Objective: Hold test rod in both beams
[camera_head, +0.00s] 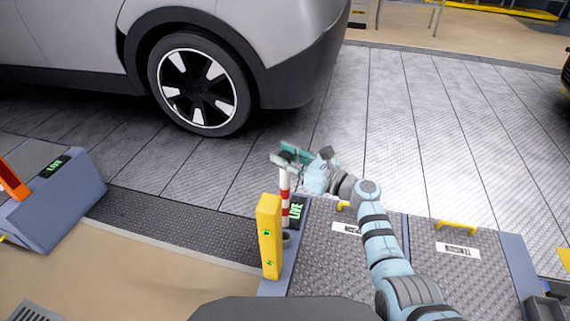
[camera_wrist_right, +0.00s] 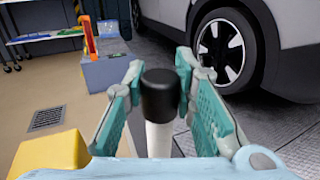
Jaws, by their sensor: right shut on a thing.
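The test rod (camera_head: 285,191) is red and white striped and stands roughly upright just behind the yellow beam post (camera_head: 269,238). My right gripper (camera_head: 290,158) is shut on the rod's top. In the right wrist view the rod's black cap (camera_wrist_right: 160,92) sits between the two teal fingers of the right gripper (camera_wrist_right: 158,88). An orange post (camera_head: 12,180) stands on a grey-blue unit at the far left. The near yellow post shows small green lights. A green sign reading LIVE (camera_head: 298,210) is beside the rod. My left gripper is not in view.
A silver car (camera_head: 230,40) stands behind on the plated floor. Two tread-plate covers with yellow handles (camera_head: 456,226) lie at the right. The left grey-blue unit (camera_head: 65,208) also bears a green sign. A dark strip of floor between the units is clear.

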